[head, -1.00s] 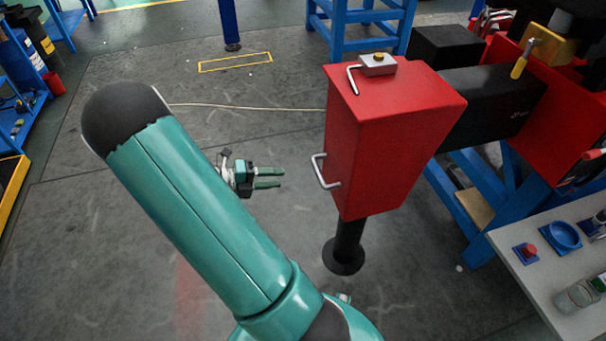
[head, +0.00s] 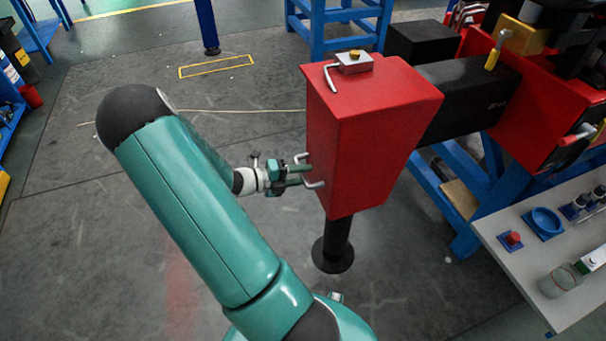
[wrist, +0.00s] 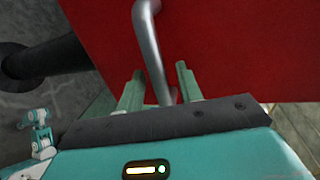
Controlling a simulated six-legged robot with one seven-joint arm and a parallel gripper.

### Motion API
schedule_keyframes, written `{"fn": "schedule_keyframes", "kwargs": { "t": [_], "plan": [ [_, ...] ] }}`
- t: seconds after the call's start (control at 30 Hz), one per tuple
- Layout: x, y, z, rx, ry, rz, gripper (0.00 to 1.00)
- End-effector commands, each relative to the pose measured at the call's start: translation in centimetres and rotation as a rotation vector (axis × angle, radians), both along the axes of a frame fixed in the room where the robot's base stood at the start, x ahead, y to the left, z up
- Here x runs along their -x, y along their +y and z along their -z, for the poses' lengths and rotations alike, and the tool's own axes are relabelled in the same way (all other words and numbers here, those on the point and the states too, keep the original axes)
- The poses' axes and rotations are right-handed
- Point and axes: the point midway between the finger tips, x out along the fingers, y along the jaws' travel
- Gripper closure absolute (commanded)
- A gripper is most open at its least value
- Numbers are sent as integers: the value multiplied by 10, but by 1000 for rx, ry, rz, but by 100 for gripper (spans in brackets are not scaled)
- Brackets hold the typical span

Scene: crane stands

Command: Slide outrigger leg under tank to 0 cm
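The outrigger leg is a red box (head: 365,140) on the end of a black beam (head: 468,92), with a black post and round foot (head: 334,252) below it. A grey bar handle (head: 315,184) is on its left face. My gripper (head: 306,174) is at this handle. In the wrist view the handle (wrist: 149,45) passes between the two green fingers (wrist: 160,86), which stand apart on either side of it. I see gaps beside the bar, so the fingers do not look closed on it. No part is labelled as a tank.
A small grey block with a bent lever (head: 352,64) sits on top of the red box. A blue stand (head: 465,185) carries the beam. A grey table (head: 530,265) with small items is at the lower right.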

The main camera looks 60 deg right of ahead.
Motion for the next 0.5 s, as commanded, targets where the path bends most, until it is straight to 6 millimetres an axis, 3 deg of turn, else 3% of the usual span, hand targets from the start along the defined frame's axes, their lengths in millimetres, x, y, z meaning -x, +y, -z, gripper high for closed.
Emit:
{"fn": "schedule_keyframes", "kwargs": {
  "t": [0.37,0.5],
  "plan": [
    [5,-5,2,1,-1,-1,64],
    [5,-5,1,1,-1,-1,92]
  ]
}}
